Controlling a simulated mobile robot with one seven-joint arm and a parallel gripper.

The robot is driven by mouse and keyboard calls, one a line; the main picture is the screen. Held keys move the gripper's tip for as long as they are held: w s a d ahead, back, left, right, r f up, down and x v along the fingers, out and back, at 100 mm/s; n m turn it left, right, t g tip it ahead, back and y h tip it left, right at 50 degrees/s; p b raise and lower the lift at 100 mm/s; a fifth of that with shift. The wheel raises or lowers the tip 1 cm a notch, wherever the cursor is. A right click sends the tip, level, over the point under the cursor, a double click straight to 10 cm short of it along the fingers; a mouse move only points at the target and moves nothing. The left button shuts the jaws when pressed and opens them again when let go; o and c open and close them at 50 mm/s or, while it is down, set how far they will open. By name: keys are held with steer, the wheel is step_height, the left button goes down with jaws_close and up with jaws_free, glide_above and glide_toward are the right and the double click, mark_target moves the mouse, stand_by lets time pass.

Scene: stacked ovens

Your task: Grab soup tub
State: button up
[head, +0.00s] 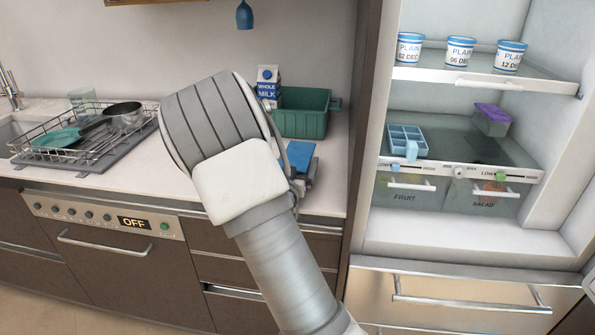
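No container in view carries a readable soup label. A clear tub with a purple lid (493,113) sits on the middle shelf of the open fridge, at the right; I cannot tell whether it is the soup tub. Three white tubs with blue lids stand on the upper shelf: a left tub (409,50), a middle tub (460,52) and a right tub (509,56). The last two read PLAIN with dates. My arm rises across the middle of the head view, left of the fridge.
A light blue divided tray (406,141) sits on the fridge's middle shelf, above the FRUIT drawer (406,195) and SALAD drawer (487,198). The counter holds a dish rack (88,140), a milk carton (268,83) and a green bin (303,113). The fridge's side wall (367,115) stands beside the counter.

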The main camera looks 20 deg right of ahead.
steer(key=shift+r, duration=0.1)
steer(key=c, duration=1.3)
steer(key=shift+c, duration=0.2)
steer(key=shift+b, duration=0.3)
